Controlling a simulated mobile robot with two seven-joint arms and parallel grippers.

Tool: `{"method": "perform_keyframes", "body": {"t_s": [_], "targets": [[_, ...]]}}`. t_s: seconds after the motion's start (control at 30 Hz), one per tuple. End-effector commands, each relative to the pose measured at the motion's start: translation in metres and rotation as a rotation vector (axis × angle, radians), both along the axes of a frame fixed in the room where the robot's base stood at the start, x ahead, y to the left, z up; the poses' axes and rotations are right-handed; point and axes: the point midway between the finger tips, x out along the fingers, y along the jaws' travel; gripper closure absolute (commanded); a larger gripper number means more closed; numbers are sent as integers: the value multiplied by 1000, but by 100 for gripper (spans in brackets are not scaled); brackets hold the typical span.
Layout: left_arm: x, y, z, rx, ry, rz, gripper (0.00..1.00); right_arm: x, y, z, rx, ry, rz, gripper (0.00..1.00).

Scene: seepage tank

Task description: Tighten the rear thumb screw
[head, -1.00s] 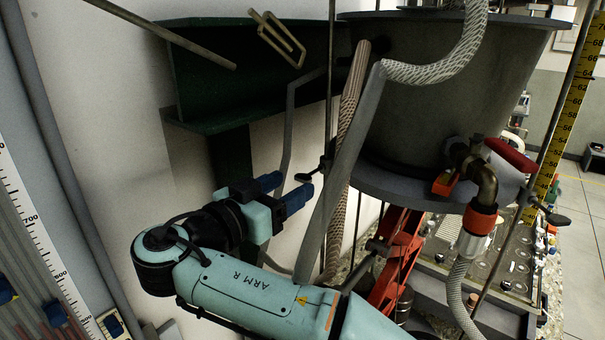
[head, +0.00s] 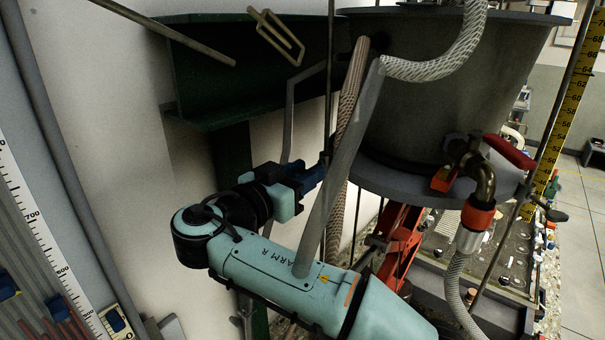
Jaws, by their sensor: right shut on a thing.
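My right gripper (head: 318,174) reaches in from below, its blue fingers pointing right at a thin vertical rod (head: 330,90) behind the tank. The fingers are shut on the rear thumb screw at that rod. The screw itself is almost wholly hidden between the fingertips, so I cannot tell how it is turned. The grey tank (head: 420,90) stands just right of the gripper, with its wide flange (head: 385,178) at the bottom. My left gripper is not in view.
A grey tube and a braided hose (head: 352,100) hang close by the fingers. A green steel beam (head: 250,75) is behind on the wall. A brass valve with a red handle (head: 510,152), a black thumb screw (head: 553,214) and a yellow scale (head: 570,110) are at right.

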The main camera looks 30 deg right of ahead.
Motion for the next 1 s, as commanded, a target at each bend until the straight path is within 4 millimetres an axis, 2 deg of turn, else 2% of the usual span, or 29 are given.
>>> {"method": "perform_keyframes", "body": {"t_s": [0.37,1.0], "targets": [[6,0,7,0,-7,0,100,0,1,2,-49,118,0,96],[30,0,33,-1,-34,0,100,0,0,2,-252,610,0,96]]}}
